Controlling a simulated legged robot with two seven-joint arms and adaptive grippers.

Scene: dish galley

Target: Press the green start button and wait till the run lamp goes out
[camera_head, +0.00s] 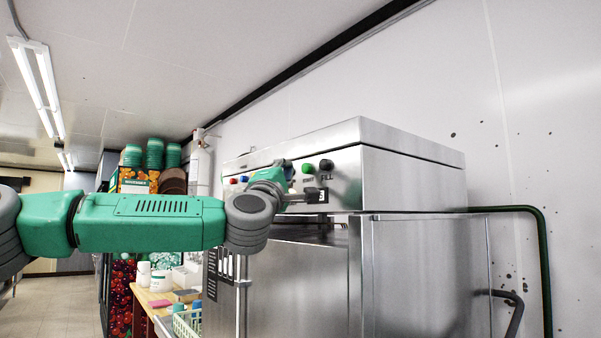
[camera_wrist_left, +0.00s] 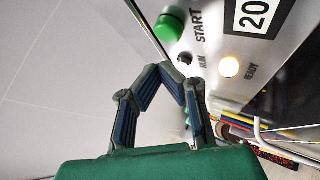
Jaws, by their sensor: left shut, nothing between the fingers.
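The green start button (camera_head: 307,168) is on the steel machine's front panel; in the wrist view it sits beside the word START (camera_wrist_left: 170,27). The run lamp (camera_wrist_left: 186,59) beside the word RUN looks dark. The lamp marked READY (camera_wrist_left: 229,67) glows warm white. My left gripper (camera_head: 284,174) is in front of the panel, and its lower body hides part of it. In the wrist view its fingers (camera_wrist_left: 166,70) are shut with nothing between them. The tips appear near the run lamp, below the green button; whether they touch the panel cannot be told. My right gripper is not in view.
The steel dish machine (camera_head: 420,250) fills the right, with a black knob (camera_head: 327,165) right of the green button. A counter (camera_head: 150,297) with containers and a rack (camera_head: 187,322) stands behind my arm.

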